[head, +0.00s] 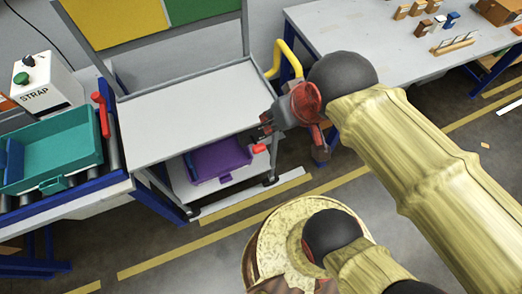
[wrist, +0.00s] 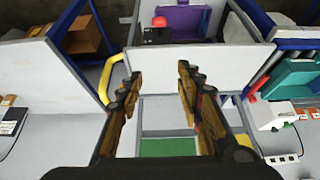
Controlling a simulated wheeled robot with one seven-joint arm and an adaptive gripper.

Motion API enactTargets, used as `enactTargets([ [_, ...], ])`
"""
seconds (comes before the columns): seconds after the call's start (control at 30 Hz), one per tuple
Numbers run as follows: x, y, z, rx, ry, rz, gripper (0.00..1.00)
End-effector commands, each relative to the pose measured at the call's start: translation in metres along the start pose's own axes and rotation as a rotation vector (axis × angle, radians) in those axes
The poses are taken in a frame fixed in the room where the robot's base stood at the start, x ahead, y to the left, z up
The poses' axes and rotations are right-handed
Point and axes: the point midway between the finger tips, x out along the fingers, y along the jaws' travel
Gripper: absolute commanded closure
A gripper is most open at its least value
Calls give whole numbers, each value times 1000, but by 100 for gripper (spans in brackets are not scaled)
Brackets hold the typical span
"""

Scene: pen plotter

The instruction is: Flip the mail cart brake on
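The mail cart (head: 190,110) is a grey two-shelf cart with a yellow handle (head: 285,58) at its right end; its grey top also shows in the wrist view (wrist: 215,58). A small red tab, which looks like the brake (head: 259,148), sticks out low at the cart's right end. In the wrist view the red brake (wrist: 159,21) lies beyond the fingertips, beside the purple bin. My gripper (head: 268,126) is above and close to the tab in the head view. In the wrist view my gripper (wrist: 158,78) has its fingers apart with nothing between them.
A purple bin (head: 218,158) sits on the lower shelf. At left, a conveyor holds a teal tote (head: 60,150) beside a red lever (head: 101,115) and a STRAP button box (head: 45,85). A grey table (head: 400,50) with small boxes stands behind right. Floor in front is open.

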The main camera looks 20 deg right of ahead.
Motion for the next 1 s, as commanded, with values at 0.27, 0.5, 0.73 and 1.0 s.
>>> enactTargets([
  [0.27,22,1,5,4,-109,2,81],
  [0.5,70,3,4,9,-289,3,95],
  [0.73,125,4,-3,10,-413,2,100],
  [1.0,193,6,-11,9,-480,1,100],
])
